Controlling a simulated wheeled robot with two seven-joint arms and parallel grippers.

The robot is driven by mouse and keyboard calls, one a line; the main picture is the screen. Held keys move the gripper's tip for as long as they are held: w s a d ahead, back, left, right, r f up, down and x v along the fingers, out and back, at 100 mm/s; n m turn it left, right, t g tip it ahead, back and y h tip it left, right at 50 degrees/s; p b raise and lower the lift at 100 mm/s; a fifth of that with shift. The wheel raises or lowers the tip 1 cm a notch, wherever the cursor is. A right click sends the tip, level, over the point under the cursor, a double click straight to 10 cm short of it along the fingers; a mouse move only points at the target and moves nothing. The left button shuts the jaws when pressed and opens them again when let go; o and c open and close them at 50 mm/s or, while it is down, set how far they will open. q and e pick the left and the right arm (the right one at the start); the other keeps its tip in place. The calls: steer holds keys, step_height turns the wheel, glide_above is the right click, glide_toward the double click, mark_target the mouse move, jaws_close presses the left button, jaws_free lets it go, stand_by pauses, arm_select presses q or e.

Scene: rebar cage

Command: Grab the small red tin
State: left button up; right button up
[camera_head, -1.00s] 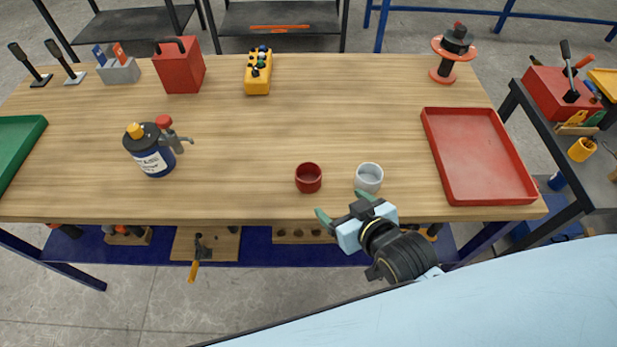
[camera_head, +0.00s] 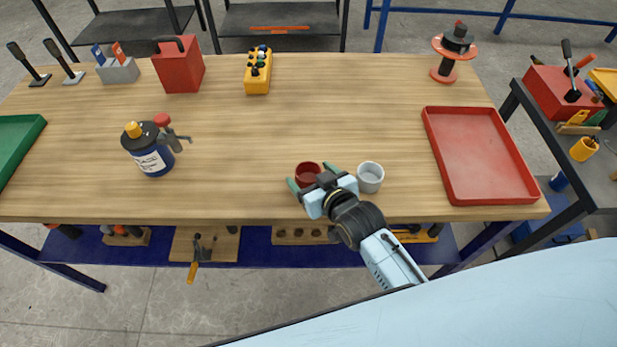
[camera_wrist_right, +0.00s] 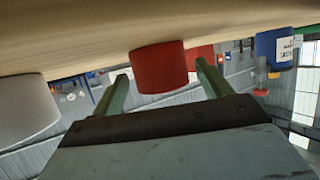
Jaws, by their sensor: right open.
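The small red tin (camera_head: 307,172) stands on the wooden table near its front edge. My right gripper (camera_head: 310,177) is open at the tin's near side, with its green fingers spread to the left and right of it. In the right wrist view the red tin (camera_wrist_right: 158,67) shows between the fingertips of the gripper (camera_wrist_right: 160,82). I cannot tell whether either finger touches it. My left gripper does not show in either view.
A white tin (camera_head: 370,177) stands just right of my right gripper; it also shows in the wrist view (camera_wrist_right: 25,108). A red tray (camera_head: 480,155) lies farther right. A blue torch canister (camera_head: 150,158) stands at left. The table's middle is clear.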

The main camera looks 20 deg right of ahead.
mark_target(303, 169)
steer(key=x, duration=0.3)
steer(key=shift+w+a+f, duration=0.1)
steer(key=shift+w, duration=0.1)
